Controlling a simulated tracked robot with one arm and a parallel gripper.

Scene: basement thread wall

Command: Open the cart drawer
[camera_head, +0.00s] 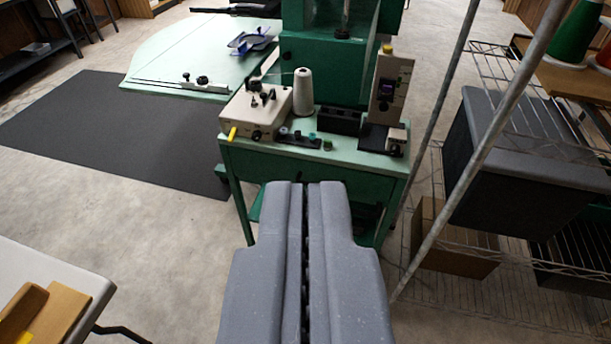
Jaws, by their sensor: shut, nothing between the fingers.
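A green cart (390,168) with a pale green top stands ahead of me, in the upper middle of the view. Its near side shows a plain green front panel (250,165) under the top, with thin legs. I cannot make out a drawer edge or handle; my gripper hides part of the panel's middle and what lies below. My gripper (305,186) points forward from the bottom centre. Its two grey fingers are shut, with a thin dark seam between them and nothing held. The fingertips overlap the cart front in the picture; no contact can be made out.
A white spool (303,92), a beige device (256,112) and small parts stand on the cart top. Wire shelving (500,240) with a diagonal post and a dark bin (525,165) is at right. A table (45,262) is at lower left. Floor left of the cart is open.

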